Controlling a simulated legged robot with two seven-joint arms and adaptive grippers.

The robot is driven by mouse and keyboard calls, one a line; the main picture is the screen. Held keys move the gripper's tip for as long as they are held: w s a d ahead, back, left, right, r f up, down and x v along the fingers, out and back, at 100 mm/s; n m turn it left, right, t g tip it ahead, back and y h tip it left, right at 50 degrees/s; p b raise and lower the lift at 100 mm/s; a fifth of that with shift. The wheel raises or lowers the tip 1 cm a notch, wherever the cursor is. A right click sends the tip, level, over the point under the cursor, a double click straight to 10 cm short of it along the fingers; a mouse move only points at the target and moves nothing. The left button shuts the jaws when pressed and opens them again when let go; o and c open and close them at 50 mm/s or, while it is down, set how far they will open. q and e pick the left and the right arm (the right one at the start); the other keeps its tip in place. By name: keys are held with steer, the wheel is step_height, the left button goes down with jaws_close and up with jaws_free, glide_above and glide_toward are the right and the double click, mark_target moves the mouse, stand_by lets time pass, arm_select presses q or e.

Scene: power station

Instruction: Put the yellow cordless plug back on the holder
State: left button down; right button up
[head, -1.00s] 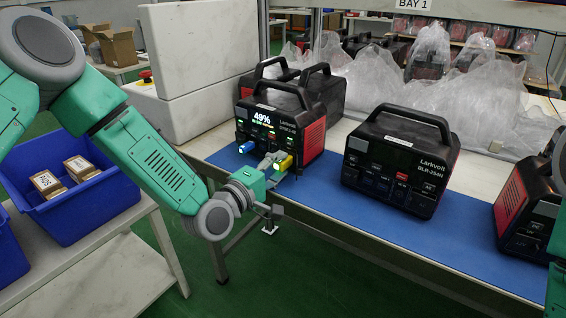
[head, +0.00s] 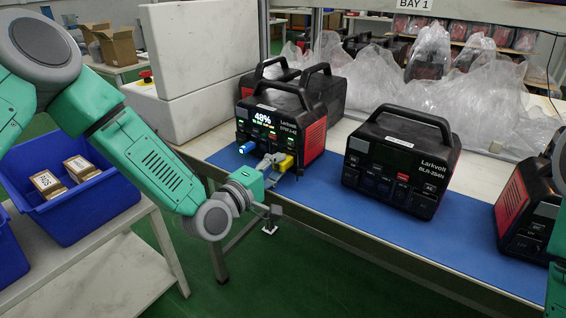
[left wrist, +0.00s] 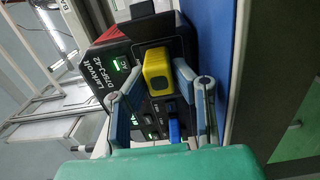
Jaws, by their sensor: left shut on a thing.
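The yellow plug (head: 285,164) is at the lower front of the left power station (head: 290,115), whose lit screen reads 48%. My left gripper (head: 273,163) reaches it from the front left and is shut on it. In the left wrist view, the yellow plug (left wrist: 160,74) sits between the two grey fingers (left wrist: 155,76), close to the front panel. I cannot tell whether its prongs are in the socket. A blue plug (head: 247,147) is in the same panel, left of the yellow one. I cannot make out a holder. My right gripper is out of view.
A second power station (head: 400,165) stands right of the first on the blue mat (head: 330,200), and a third (head: 525,210) is at the right edge. Clear plastic bags (head: 450,90) fill the back. A blue bin (head: 75,215) with small boxes is at left.

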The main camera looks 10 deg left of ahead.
arm_select(q)
steer(key=shift+s, duration=0.25)
steer(key=shift+p+v, duration=0.45)
steer(key=shift+v, duration=1.4)
